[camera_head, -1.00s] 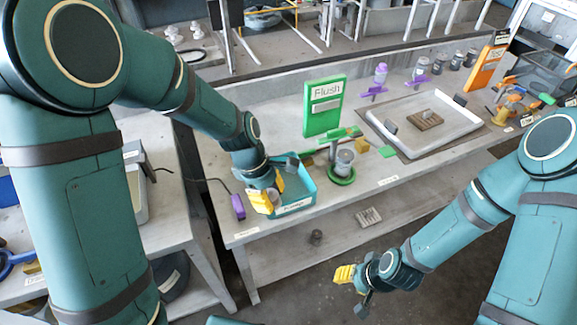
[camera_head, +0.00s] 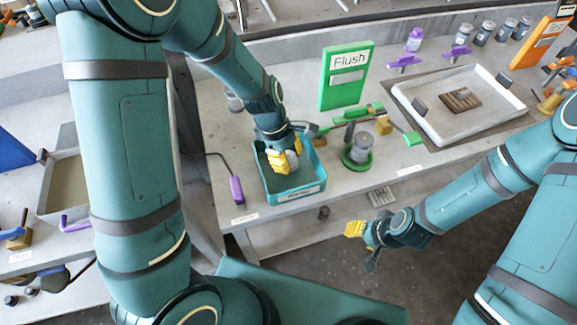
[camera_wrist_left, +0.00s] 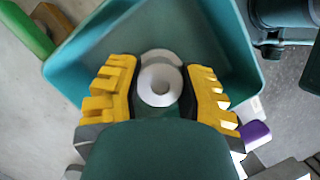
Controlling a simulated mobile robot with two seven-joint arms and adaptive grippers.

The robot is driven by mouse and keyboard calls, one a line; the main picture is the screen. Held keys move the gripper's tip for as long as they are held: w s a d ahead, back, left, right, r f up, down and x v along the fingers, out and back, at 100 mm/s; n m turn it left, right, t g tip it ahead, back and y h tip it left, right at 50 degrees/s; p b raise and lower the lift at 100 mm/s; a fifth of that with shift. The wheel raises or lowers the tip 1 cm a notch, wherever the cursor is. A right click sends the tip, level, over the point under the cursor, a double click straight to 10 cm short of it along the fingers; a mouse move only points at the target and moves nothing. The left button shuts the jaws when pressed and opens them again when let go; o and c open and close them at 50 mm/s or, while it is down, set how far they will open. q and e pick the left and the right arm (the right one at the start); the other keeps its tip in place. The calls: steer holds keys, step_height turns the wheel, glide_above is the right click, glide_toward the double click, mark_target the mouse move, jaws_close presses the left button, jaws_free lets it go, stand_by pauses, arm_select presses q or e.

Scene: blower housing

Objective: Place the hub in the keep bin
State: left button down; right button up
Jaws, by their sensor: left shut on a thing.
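The hub is a small round grey-white part with a hole in its middle, seen in the left wrist view (camera_wrist_left: 160,84). My left gripper (camera_head: 284,161) has its yellow fingers shut on the hub (camera_head: 292,159). The teal bin (camera_head: 297,194), with a label on its front that is too small to read, stands on the bench; the gripper and hub are over its opening. In the left wrist view the bin's walls (camera_wrist_left: 85,62) surround the hub. I cannot tell whether the hub touches the bin floor. My right gripper (camera_head: 362,243) hangs in front of the bench, apart from everything.
A green "Flush" sign (camera_head: 346,76) stands behind the bin. A grey cylindrical part on a green ring (camera_head: 358,160) stands right of it. A purple tool (camera_head: 236,189) lies left. A white tray (camera_head: 433,126) with a brown block is farther right.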

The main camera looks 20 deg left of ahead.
arm_select(q)
steer(key=shift+f+b, duration=0.55)
steer(key=shift+f, duration=1.15)
steer(key=shift+f, duration=0.2)
steer(key=c, duration=0.6)
jaws_free()
steer(key=shift+r, duration=0.1)
steer(key=p+v, duration=0.3)
steer(key=v, duration=0.9)
steer(key=shift+p, duration=0.4)
steer(key=shift+d, duration=0.1)
